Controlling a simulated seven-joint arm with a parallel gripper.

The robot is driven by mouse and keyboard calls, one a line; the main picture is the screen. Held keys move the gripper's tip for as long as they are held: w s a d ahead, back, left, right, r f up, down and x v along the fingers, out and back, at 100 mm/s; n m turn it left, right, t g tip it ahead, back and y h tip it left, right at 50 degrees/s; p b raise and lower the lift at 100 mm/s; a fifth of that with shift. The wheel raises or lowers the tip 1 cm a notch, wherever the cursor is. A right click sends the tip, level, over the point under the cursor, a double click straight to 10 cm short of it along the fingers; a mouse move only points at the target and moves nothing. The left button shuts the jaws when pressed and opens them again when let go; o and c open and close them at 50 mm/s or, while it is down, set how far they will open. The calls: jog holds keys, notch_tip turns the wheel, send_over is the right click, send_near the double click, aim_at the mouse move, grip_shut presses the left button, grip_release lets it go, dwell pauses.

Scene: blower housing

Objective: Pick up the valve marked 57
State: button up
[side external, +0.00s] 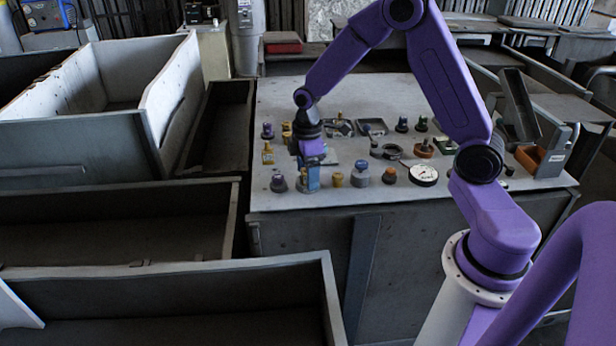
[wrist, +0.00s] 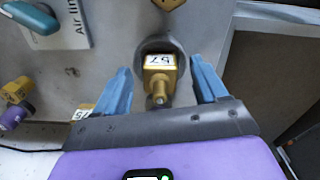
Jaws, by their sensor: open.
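The valve marked 57 (wrist: 160,76) is a small yellow block with a white label, which reads upside down in the wrist view. It sits on a round dark base, with a short stem pointing toward my wrist. My gripper (wrist: 160,72) is open, with one blue finger on each side of the valve and visible gaps between. In the side external view my gripper (side external: 308,186) is low over the front left of the grey table, and its fingers hide the valve there.
The grey table (side external: 400,200) holds several other small knobs and valves, plus a white dial gauge (side external: 424,175). In the wrist view, another yellow part (wrist: 80,113) with a label is partly hidden beside the left finger. A teal handle (wrist: 30,17) is at upper left. The table edge lies right.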

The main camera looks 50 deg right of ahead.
grip_shut()
jog(key=shift+r, duration=0.1)
